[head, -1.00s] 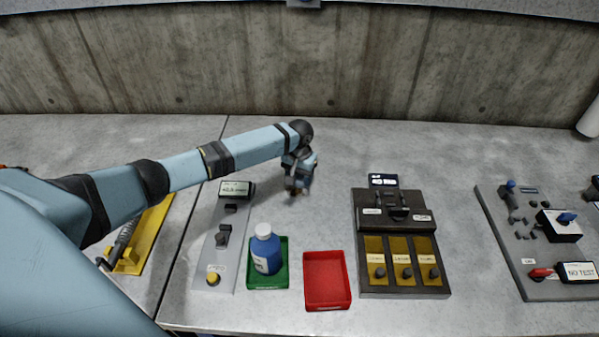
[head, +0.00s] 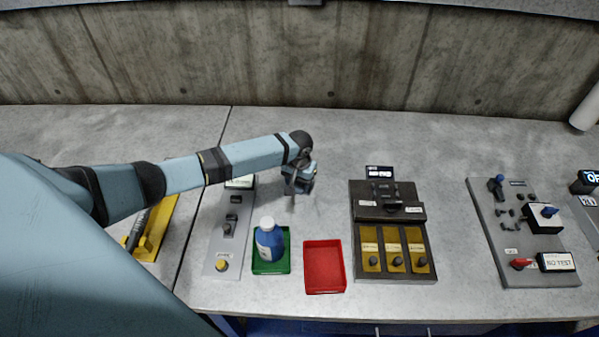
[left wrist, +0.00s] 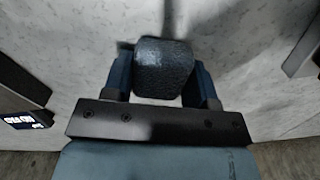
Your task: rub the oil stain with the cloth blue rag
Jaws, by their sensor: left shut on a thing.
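My left gripper (head: 297,190) hangs over the bare grey bench top, between the grey panel and the black panel, beyond the two trays. In the left wrist view its fingers (left wrist: 160,82) are shut on a dark slate-blue, rough-textured bundle (left wrist: 163,68), which appears to be the blue rag. The rag is hardly visible in the head view. Whether it touches the bench is unclear. I cannot make out a clear oil stain; a dark streak lies beyond the rag in the left wrist view and could be shadow. My right gripper is not in view.
A blue bottle (head: 269,243) stands in a green tray (head: 256,268). A red tray (head: 324,268) is empty. A grey panel (head: 218,248), black panel (head: 398,233) and switch panel (head: 507,240) lie on the bench. A concrete wall (head: 350,60) stands behind.

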